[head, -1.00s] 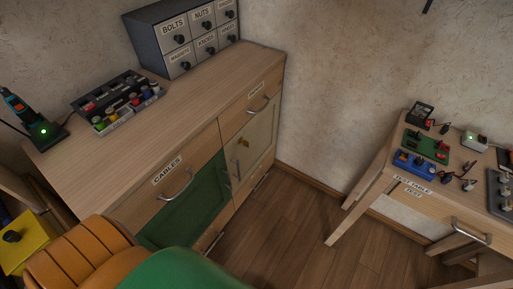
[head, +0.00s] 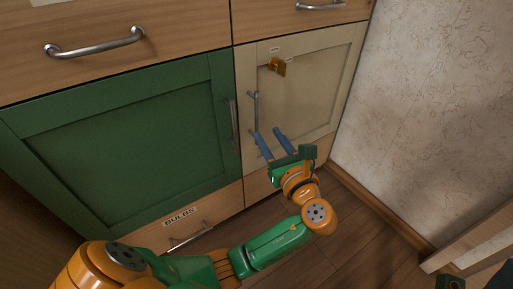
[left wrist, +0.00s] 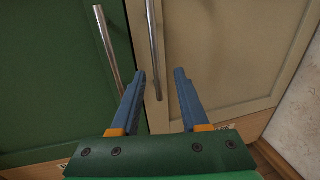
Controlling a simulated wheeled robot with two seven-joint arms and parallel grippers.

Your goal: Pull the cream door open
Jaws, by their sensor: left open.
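The cream door (head: 305,90) is shut, at the right of the cabinet front in the head view. It also fills the right of the left wrist view (left wrist: 225,50). Its upright metal handle (head: 255,108) is near its left edge. My left gripper (head: 267,133) is open, its blue fingers pointing at the door near the handle's lower end. In the left wrist view the handle (left wrist: 156,45) appears between the spread fingertips (left wrist: 160,75), nearer the left one. I cannot tell whether they touch it or how deep they reach.
The green door (head: 130,130) is shut left of the cream one, its handle (head: 231,120) close by. Drawers lie above and below. A wall (head: 430,110) stands close on the right.

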